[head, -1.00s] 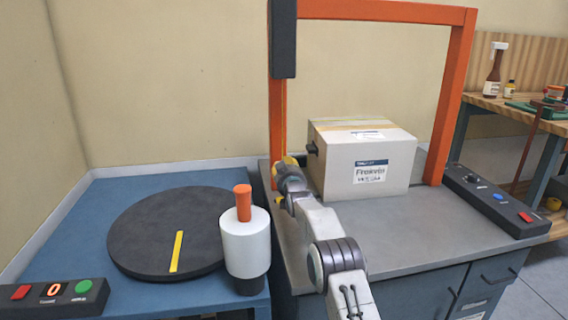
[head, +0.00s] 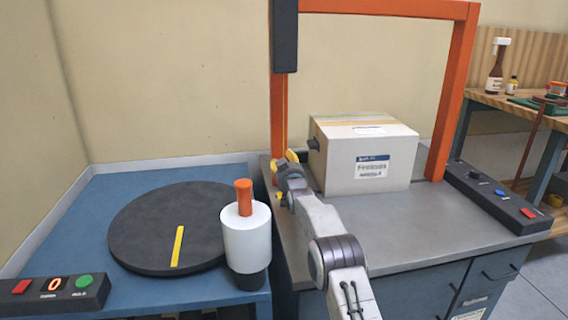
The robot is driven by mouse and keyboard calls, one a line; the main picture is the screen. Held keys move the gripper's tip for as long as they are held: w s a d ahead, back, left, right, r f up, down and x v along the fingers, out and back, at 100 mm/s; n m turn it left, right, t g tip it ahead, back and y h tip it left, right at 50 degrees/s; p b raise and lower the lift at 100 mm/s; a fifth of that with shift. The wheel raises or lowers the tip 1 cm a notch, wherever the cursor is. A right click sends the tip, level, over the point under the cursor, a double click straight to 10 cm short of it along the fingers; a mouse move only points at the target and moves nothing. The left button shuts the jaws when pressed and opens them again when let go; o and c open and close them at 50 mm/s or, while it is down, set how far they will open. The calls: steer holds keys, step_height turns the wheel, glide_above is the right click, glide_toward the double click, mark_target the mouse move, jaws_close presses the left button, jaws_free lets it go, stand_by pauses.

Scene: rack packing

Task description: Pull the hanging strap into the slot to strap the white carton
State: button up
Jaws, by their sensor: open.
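The white carton (head: 338,172) sits upright on the grey bench, under the orange arch (head: 449,100). It has yellowish tape on top and a label on the front. The strap (head: 284,115) looks like a thin yellow line hanging beside the arch's left post, below a dark box (head: 284,35). My gripper (head: 283,161), with yellow finger parts, is open at the foot of that post, left of the carton and close to the strap's lower end. I cannot tell whether it touches the strap. The strap's lower end and the slot cannot be made out.
A dark control strip (head: 487,200) with buttons lies along the bench's right edge. On the left, a blue table (head: 85,205) holds a black turntable (head: 145,225), a white cylinder with an orange top (head: 246,240) and a button panel (head: 55,293). The grey bench front (head: 430,228) is clear.

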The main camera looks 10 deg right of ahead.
steer(key=shift+s, duration=0.2)
steer(key=s, duration=1.1)
steer(key=shift+s, duration=0.3)
stand_by(0.3)
stand_by(0.3)
